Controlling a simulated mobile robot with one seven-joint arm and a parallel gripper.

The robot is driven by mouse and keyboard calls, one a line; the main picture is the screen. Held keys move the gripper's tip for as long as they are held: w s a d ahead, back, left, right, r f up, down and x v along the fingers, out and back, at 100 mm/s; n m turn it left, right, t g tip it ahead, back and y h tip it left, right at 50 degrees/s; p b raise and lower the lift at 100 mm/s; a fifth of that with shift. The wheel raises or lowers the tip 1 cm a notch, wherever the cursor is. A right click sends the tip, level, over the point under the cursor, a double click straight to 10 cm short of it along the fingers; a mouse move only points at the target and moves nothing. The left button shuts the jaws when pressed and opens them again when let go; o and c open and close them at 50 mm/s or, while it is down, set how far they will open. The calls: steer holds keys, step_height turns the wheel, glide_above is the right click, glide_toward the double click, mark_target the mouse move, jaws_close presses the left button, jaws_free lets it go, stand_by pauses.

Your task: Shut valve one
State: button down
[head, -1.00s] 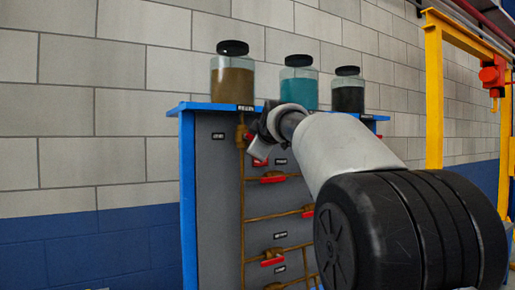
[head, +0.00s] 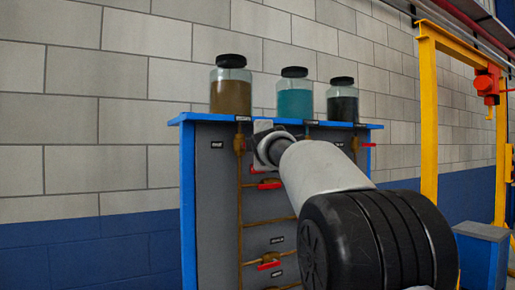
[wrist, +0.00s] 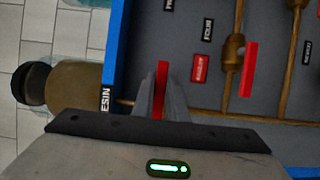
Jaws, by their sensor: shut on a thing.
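In the wrist view, my gripper (wrist: 160,100) is shut on a red valve handle (wrist: 162,75), which stands between the two grey fingers. This valve is on the brown pipe beside the label reading RESIN (wrist: 105,98), under the jar of brown liquid (head: 231,92). The held handle lies across the pipe's line. The valve body is hidden behind my fingers. In the head view, my gripper (head: 262,150) is at the upper part of the grey panel (head: 213,200), and my wrist hides most of the handle.
Another valve with a red handle (wrist: 250,68) is close to the right of my fingers in the wrist view. Lower on the panel is a red handle (head: 269,265). Jars of teal (head: 294,98) and dark liquid (head: 342,102) stand on top. A yellow frame (head: 428,120) stands at right.

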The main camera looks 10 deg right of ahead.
stand_by(0.4)
steer(key=c, duration=1.8)
jaws_free()
steer(key=shift+o, duration=0.2)
steer(key=s+a+b, duration=0.1)
steer(key=s+b, duration=0.3)
steer(key=s, duration=1.3)
steer(key=shift+s+a+b, duration=0.15)
steer(key=shift+s+b, duration=0.05)
steer(key=shift+b, duration=0.15)
